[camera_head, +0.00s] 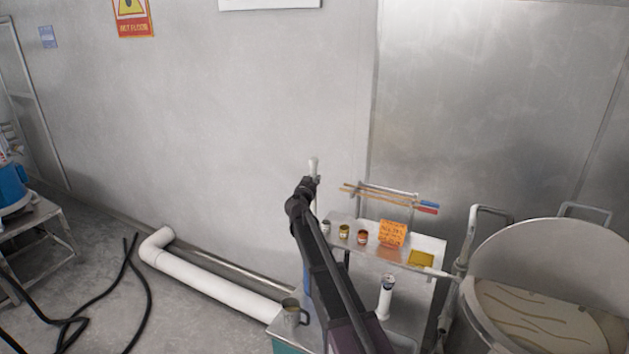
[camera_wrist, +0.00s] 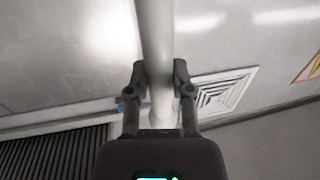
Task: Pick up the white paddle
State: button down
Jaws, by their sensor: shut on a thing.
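My gripper (camera_wrist: 160,92) is shut on the white paddle (camera_wrist: 155,35), whose pale round shaft runs up between the two fingers in the wrist view. In the head view my gripper (camera_head: 310,183) is raised in front of the grey wall, left of the shelf's rack. The pale end of the paddle (camera_head: 314,164) sticks up above it.
A shelf (camera_head: 440,246) holds small jars (camera_head: 363,237), an orange note (camera_head: 392,233) and a yellow pad (camera_head: 421,258). Sticks with blue and red ends (camera_head: 428,208) lie on a rack. A white can (camera_head: 385,300) and metal mug (camera_head: 293,312) stand lower. A large round vessel (camera_head: 540,300) is at right.

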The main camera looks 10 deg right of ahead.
jog(key=shift+r+p, duration=5.1)
jog(key=shift+r, duration=0.45)
jog(key=s+d+f+b, duration=0.2)
jog(key=s+d, duration=0.8)
jog(key=d, duration=0.4)
